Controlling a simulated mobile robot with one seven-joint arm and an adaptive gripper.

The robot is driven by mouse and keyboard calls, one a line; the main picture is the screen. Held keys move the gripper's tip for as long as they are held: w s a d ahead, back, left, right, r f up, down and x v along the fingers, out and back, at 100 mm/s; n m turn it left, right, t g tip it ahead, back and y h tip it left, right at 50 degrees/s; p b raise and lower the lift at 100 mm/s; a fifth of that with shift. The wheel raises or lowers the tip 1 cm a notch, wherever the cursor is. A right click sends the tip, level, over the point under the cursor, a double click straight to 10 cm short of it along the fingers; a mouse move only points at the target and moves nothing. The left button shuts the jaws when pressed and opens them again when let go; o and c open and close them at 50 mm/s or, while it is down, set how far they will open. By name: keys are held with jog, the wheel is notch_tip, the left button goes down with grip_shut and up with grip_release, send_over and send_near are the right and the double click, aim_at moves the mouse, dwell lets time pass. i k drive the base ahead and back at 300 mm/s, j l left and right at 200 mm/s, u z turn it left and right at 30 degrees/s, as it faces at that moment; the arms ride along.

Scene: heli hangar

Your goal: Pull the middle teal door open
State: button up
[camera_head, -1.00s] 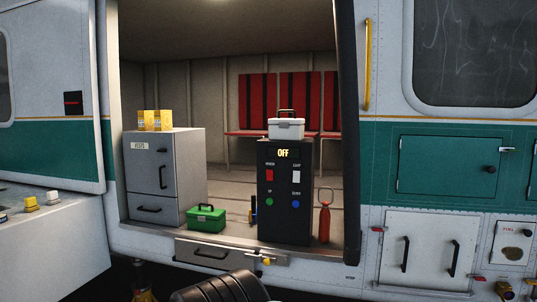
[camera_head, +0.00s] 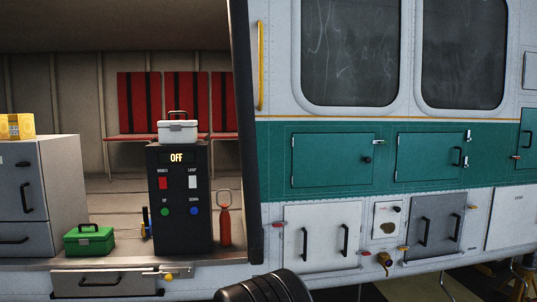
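Three teal doors show on the helicopter's side in the head view. The left teal door (camera_head: 325,160) has a round dark knob and also looks shut. The right teal door (camera_head: 527,128) is cut by the picture's right edge. My gripper is not in view; a dark rounded part, probably of my arm, shows at the bottom edge, well below and left of the middle door.
Below the teal band are a white double-handled panel (camera_head: 321,236), a small fuel panel (camera_head: 387,221) and a grey panel (camera_head: 435,225). The open cabin at left holds a black control box (camera_head: 180,225) reading OFF, a green case (camera_head: 89,240) and grey drawers (camera_head: 62,195).

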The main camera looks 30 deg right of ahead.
aim_at(421, 156)
jog(key=z, duration=2)
jog(key=i+l+u, duration=0.15)
jog(key=i+l, duration=0.2)
jog(key=i, duration=0.3)
jog(key=i+l+u, duration=0.15)
jog(key=i+l, duration=0.3)
jog(key=i, duration=0.2)
jog(key=i+l+u, duration=0.15)
jog(key=i+l, duration=0.35)
jog(key=i, duration=0.1)
